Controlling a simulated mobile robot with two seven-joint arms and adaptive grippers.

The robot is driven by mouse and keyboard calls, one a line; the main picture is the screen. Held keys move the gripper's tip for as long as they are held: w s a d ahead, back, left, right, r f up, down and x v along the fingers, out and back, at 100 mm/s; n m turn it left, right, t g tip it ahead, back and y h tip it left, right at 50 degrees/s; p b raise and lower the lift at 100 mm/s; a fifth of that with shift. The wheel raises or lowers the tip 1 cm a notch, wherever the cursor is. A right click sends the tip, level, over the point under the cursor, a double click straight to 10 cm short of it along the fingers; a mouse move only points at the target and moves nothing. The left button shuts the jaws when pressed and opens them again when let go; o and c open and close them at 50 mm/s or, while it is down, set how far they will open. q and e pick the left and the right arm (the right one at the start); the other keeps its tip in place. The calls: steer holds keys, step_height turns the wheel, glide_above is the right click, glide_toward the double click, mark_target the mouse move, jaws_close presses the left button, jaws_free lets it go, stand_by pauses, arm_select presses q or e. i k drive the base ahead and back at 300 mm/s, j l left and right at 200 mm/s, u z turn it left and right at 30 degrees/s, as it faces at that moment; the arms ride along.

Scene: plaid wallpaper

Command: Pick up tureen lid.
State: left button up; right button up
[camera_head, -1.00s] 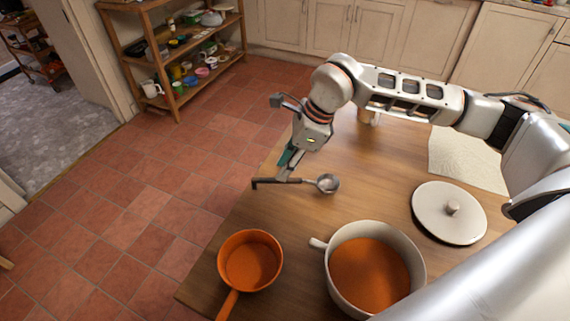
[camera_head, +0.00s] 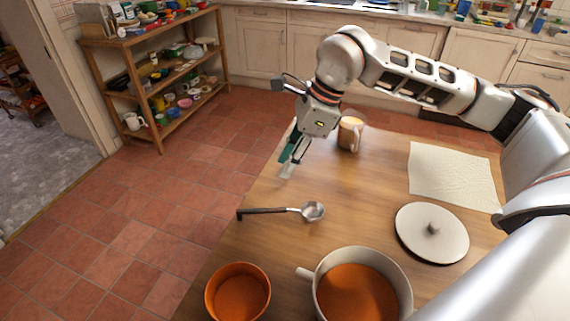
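The tureen lid (camera_head: 432,233) is a round, pale disc with a small knob in the middle. It lies flat on the right part of the wooden table (camera_head: 375,195). The cream tureen (camera_head: 405,283), holding orange soup, stands uncovered at the near edge of the view. My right gripper (camera_head: 287,168) points down over the table's left edge, above and apart from the ladle, well left of the lid. Its two fingers look spread, with nothing between them. My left gripper is not in view.
A ladle (camera_head: 312,212) with a dark handle lies on the table. The table's middle is clear. A shelf rack (camera_head: 155,75) stands beyond.

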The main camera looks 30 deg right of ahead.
mark_target(430, 232)
steer(key=k+j, duration=0.5)
steer(key=k, duration=0.15)
steer(key=k+j, duration=0.5)
steer(key=k, duration=0.2)
